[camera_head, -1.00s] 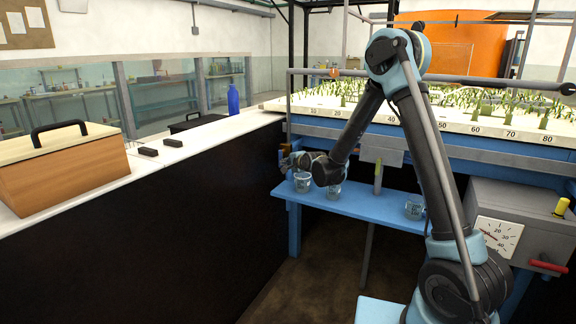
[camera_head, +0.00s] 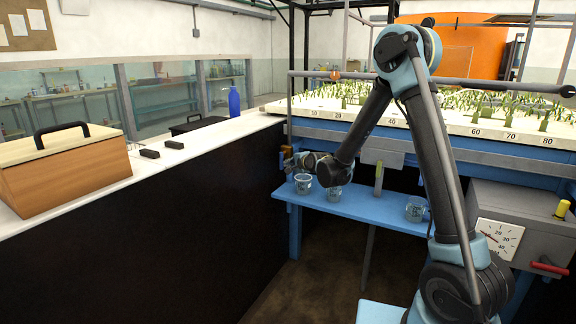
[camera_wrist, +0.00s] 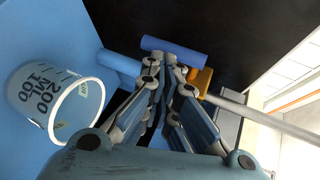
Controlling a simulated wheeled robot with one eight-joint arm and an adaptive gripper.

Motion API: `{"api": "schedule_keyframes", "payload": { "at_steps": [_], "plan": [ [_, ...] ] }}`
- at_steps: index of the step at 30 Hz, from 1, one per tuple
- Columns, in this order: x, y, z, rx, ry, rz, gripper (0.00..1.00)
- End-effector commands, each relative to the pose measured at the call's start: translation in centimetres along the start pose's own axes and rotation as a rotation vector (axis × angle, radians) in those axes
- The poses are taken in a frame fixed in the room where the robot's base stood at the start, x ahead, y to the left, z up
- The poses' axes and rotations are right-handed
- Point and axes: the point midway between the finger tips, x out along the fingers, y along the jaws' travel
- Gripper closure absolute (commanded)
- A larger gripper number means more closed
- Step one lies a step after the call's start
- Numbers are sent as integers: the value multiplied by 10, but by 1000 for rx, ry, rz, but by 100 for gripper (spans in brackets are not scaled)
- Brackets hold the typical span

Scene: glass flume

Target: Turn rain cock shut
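My gripper (camera_head: 291,164) is low at the front left of the blue bench, beside an orange-brown fitting (camera_head: 285,154). In the wrist view, the fingertips of my gripper (camera_wrist: 164,68) are close together just in front of a blue bar-shaped handle (camera_wrist: 172,49). A brass-yellow fitting (camera_wrist: 203,80) is just right of the fingertips. The fingers hide part of the handle and whatever lies between them, so I cannot tell whether they grip anything. No label marks the rain cock; the blue handle and brass fitting may belong to it.
A clear measuring beaker (camera_wrist: 62,100) stands close left of my gripper; it also shows in the head view (camera_head: 303,184). Other beakers (camera_head: 415,209) stand on the blue shelf (camera_head: 365,212). A dial box (camera_head: 520,215) with a red handle (camera_head: 549,268) is at right.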

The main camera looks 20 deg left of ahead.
Motion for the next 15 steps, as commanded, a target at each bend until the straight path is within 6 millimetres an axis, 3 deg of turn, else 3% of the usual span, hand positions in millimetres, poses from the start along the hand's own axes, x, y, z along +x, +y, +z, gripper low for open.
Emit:
{"api": "schedule_keyframes", "payload": {
  "at_steps": [15],
  "plan": [
    [-85,10,-2,1,-2,2,100]
  ]
}}
